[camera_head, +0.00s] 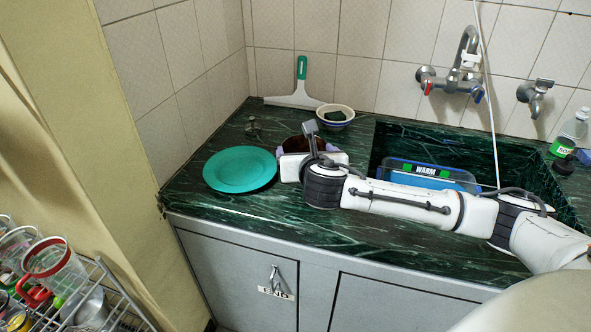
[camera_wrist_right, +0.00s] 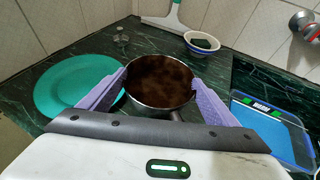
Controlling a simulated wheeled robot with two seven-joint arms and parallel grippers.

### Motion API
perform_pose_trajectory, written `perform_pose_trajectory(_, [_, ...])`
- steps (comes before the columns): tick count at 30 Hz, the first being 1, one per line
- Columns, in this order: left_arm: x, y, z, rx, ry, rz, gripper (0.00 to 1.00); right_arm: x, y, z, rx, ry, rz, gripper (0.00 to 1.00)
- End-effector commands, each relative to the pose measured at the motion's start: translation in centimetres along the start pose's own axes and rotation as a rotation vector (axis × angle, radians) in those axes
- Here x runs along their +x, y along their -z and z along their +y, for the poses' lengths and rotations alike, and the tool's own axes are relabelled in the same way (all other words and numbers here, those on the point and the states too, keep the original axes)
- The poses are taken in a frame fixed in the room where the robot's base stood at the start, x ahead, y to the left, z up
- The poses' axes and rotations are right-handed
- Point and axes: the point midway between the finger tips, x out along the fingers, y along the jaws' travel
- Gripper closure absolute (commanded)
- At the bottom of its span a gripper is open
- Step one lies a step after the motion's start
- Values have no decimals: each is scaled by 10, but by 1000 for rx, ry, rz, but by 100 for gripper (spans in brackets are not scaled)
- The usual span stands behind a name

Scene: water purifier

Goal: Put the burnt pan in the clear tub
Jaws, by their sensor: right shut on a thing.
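The burnt pan (camera_wrist_right: 160,82) has a dark brown, stained inside and a metal rim, with its handle pointing back towards my wrist. My right gripper (camera_wrist_right: 159,92) is shut on it, with one purple finger on each side. In the head view the pan (camera_head: 296,143) is mostly hidden behind my right wrist. I cannot tell whether it rests on the counter or is just above it. The clear tub (camera_head: 443,175), with blue inside and a "WARM" label, stands in the sink to the right. It also shows in the right wrist view (camera_wrist_right: 309,160). My left gripper is not in view.
A teal plate (camera_head: 240,170) lies left of the pan. A bowl with a dark sponge (camera_head: 336,116) and a squeegee (camera_head: 298,98) are behind. Taps (camera_head: 452,83) overhang the sink (camera_head: 395,140). A soap bottle (camera_head: 569,134) stands right. The front counter strip is clear.

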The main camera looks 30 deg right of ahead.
Motion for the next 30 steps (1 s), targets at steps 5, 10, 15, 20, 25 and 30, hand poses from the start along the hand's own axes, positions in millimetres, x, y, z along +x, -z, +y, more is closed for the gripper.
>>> perform_pose_trajectory(5, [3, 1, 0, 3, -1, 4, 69, 9, 23, 1, 1, -1, -1, 43])
perform_pose_trajectory(10, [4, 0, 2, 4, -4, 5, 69, 15, 36, 1, -1, -1, -1, 43])
perform_pose_trajectory(15, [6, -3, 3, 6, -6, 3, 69, 24, 58, 1, -1, -2, -1, 43])
perform_pose_trajectory(20, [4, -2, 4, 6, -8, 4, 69, 24, 59, 1, 0, -3, -4, 43])
perform_pose_trajectory(25, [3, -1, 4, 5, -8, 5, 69, 25, 61, 1, 0, -2, -3, 43])
perform_pose_trajectory(30, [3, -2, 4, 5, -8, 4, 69, 25, 63, 1, -1, -2, -1, 9])
